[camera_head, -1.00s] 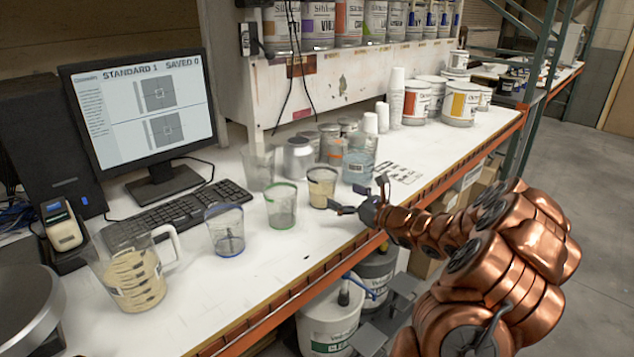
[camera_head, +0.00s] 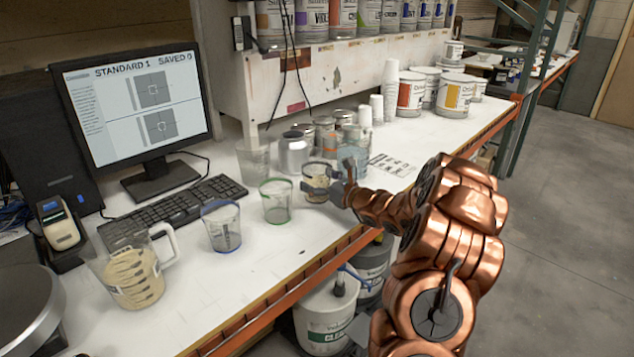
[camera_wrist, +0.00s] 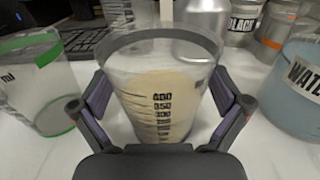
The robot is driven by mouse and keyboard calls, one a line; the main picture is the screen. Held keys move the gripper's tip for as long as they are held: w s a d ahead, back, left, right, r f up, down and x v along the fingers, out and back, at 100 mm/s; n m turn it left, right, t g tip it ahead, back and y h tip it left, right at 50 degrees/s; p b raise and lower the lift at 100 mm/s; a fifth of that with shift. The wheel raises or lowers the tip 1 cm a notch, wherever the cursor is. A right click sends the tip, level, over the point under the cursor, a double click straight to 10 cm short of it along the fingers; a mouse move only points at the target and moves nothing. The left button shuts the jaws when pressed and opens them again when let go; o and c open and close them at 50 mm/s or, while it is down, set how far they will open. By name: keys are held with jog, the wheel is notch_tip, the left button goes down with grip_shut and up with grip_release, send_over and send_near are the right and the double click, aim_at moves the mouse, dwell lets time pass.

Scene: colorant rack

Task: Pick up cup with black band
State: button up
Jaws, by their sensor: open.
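The cup with the black band (camera_head: 316,176) stands upright on the white bench in the head view, with cream-coloured contents. In the wrist view the cup (camera_wrist: 162,100) fills the middle, with a dark band around its rim and black volume marks. My gripper (camera_head: 328,184) is at the cup in the head view. In the wrist view my gripper (camera_wrist: 163,109) is open, with one finger on each side of the cup's body. Whether the pads touch the cup I cannot tell. The cup's base is hidden behind my gripper in the wrist view.
A green-banded cup (camera_head: 276,202) stands close on the left, and a blue-banded cup (camera_head: 222,228) farther left. A water container (camera_head: 353,155) stands close on the right. A metal bottle (camera_head: 293,154) and several cans are behind. The bench's front edge (camera_head: 330,254) is orange.

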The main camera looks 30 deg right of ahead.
jog(key=shift+c, duration=0.4)
jog(key=c, duration=1)
jog(key=shift+d+r, duration=0.1)
jog(key=shift+r, duration=0.15)
